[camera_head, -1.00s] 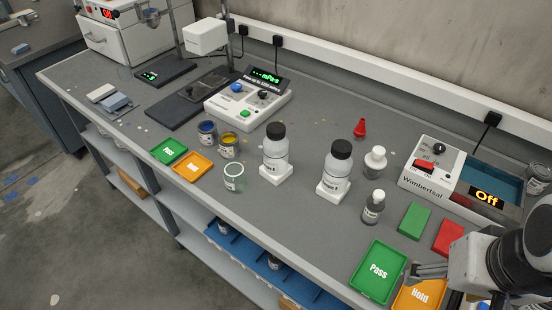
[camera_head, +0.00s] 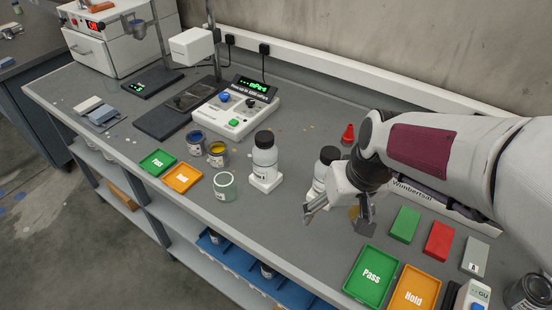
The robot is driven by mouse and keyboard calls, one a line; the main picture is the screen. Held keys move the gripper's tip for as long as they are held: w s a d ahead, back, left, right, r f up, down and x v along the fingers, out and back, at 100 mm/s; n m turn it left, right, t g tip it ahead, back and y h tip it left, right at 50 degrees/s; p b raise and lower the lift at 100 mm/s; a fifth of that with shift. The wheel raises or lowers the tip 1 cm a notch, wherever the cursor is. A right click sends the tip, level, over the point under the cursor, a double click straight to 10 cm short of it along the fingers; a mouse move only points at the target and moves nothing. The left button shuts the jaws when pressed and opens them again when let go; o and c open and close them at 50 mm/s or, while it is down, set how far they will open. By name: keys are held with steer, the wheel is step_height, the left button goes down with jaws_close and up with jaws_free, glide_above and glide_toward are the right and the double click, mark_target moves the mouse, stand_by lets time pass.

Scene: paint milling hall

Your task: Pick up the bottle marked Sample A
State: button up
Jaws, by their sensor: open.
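Two white bottles with black caps stand upright on white square blocks on the grey bench. The left bottle (camera_head: 264,158) is in full view; its label is too small to read surely. The right bottle (camera_head: 320,176) is partly hidden behind my gripper, and its label cannot be read. I cannot tell which is Sample A. My gripper (camera_head: 337,216) is open, fingers pointing down, in front of the right bottle and to the right of the left one. I cannot tell whether it touches the right bottle.
An empty glass jar (camera_head: 224,186) and paint tins (camera_head: 217,155) stand left of the bottles. A red cone-shaped thing (camera_head: 348,134) is behind. Pass (camera_head: 352,295) and Hold (camera_head: 396,301) trays lie at front right. My arm hides the smaller bottles' area.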

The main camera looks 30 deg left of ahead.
mark_target(272, 160)
steer(key=a+f+n, duration=0.1)
steer(key=a, duration=0.3)
steer(key=w+a+f+n, duration=0.1)
steer(key=a, duration=0.4)
steer(key=w+a+f+y, duration=0.1)
steer(key=a+f, duration=0.1)
steer(key=a, duration=0.2)
steer(key=shift+w+a+n, duration=0.15)
steer(key=shift+w+n, duration=0.05)
steer(key=shift+n, duration=0.2)
steer(key=shift+n+t+y, duration=0.5)
steer(key=shift+n+y, duration=0.1)
steer(key=shift+y, duration=0.3)
steer(key=w+a+r, duration=0.1)
steer(key=a, duration=0.1)
steer(key=w+a+r, duration=0.2)
steer(key=w+a, duration=0.1)
steer(key=shift+a, duration=0.35)
steer(key=shift+w+a+r+n, duration=0.25)
steer(key=shift+w+r+n, duration=0.05)
steer(key=shift+w+n, duration=0.1)
steer(key=shift+f, duration=0.1)
steer(key=shift+x, duration=1.2)
steer(key=shift+x, duration=2.65)
